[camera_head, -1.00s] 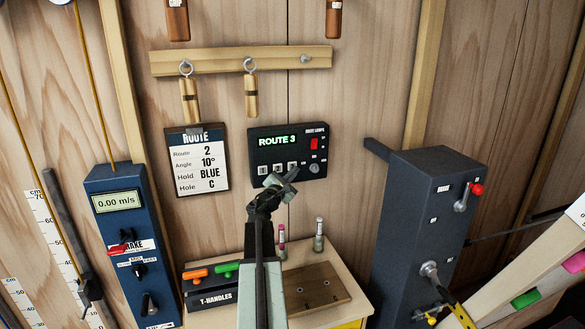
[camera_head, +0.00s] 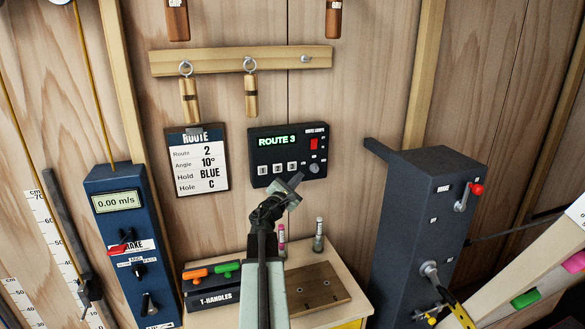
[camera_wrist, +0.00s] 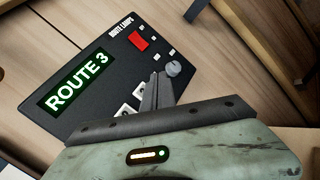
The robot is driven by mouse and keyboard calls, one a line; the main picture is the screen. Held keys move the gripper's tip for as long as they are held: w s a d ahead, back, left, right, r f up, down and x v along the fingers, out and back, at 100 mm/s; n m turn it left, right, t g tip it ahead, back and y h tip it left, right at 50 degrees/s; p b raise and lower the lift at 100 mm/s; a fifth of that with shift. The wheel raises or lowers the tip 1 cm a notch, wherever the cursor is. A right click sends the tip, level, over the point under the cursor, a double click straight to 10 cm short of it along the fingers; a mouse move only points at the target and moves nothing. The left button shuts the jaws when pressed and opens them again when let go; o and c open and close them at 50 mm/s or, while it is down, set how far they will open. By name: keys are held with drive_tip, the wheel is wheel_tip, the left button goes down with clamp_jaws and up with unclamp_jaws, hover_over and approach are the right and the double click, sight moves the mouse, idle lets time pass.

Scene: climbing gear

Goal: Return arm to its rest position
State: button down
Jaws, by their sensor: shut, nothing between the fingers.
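My gripper (camera_head: 293,183) is shut and empty at the end of my raised arm. In the head view it stands in front of the lower edge of the black control box (camera_head: 289,154), which reads "ROUTE 3". In the wrist view my gripper's fingers (camera_wrist: 159,90) are together and overlap the picture of the box (camera_wrist: 115,45). They hide part of its row of numbered buttons. A gap between fingertips and box cannot be judged exactly.
A route card (camera_head: 198,160) hangs left of the box. A blue unit (camera_head: 132,250) stands at left and a dark cabinet (camera_head: 425,235) at right. Below, a small table (camera_head: 335,270) bears a T-handles rack (camera_head: 210,298), a wooden block (camera_head: 315,290) and two small bottles.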

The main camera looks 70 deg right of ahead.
idle(0.5)
drive_tip(key=w+a+f+m+t+y+b, duration=0.1)
drive_tip(key=w+a+f+m+y, duration=0.2)
drive_tip(key=w+a+f, duration=0.7)
drive_tip(key=w+a+f+m+t+y, duration=0.1)
drive_tip(key=w+a+f+m+y, duration=0.25)
drive_tip(key=w+a, duration=0.7)
drive_tip(key=w+a+f+m+t+y+b, duration=0.1)
drive_tip(key=w+a+f+m+y, duration=0.4)
drive_tip(key=a, duration=1)
drive_tip(key=a+f+y, duration=0.2)
drive_tip(key=a+f, duration=0.1)
drive_tip(key=a, duration=1.1)
drive_tip(key=w+a+f+n+y, duration=0.1)
drive_tip(key=a+f+y, duration=0.2)
drive_tip(key=a, duration=1)
drive_tip(key=a+f+n+g+y, duration=0.1)
drive_tip(key=a+f+y, duration=0.2)
drive_tip(key=a, duration=1.1)
wheel_tip(320, 180, down, 2)
drive_tip(key=shift+w+a+f+b, duration=0.2)
drive_tip(key=shift+a+f+b, duration=0.05)
drive_tip(key=shift+a+b, duration=0.15)
